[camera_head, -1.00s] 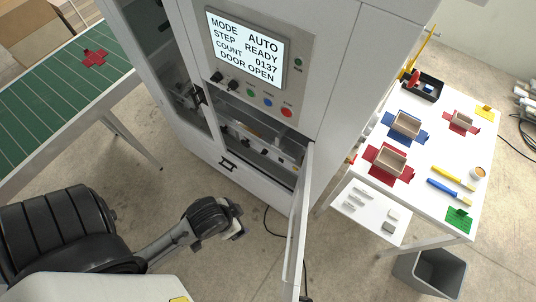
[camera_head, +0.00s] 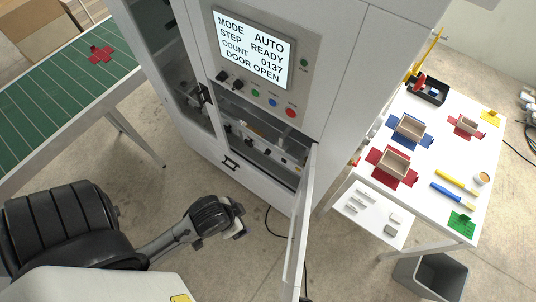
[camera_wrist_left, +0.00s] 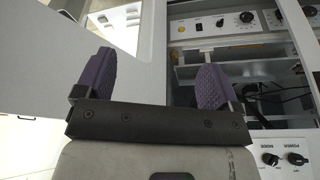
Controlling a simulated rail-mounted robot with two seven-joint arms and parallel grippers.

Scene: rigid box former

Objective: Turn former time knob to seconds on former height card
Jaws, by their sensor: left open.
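The former is a tall white cabinet; its lower door (camera_head: 298,235) stands open. Inside, in the left wrist view, a pale panel (camera_wrist_left: 272,25) carries a black knob (camera_wrist_left: 246,16) with a dial scale and a yellow part beside it. I cannot read which one is the time knob. I cannot make out a height card. My left gripper (camera_head: 240,231) is low in front of the cabinet, apart from the panel. Its purple fingers (camera_wrist_left: 152,80) are wide apart with nothing between them. My right gripper is not in view.
The screen (camera_head: 254,47) reads AUTO, READY, 0137, DOOR OPEN. Two knobs marked power and mode (camera_wrist_left: 296,158) are on an outer panel. A white table (camera_head: 418,160) with box pieces stands right, a bin (camera_head: 432,278) below. A green table (camera_head: 60,100) is left.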

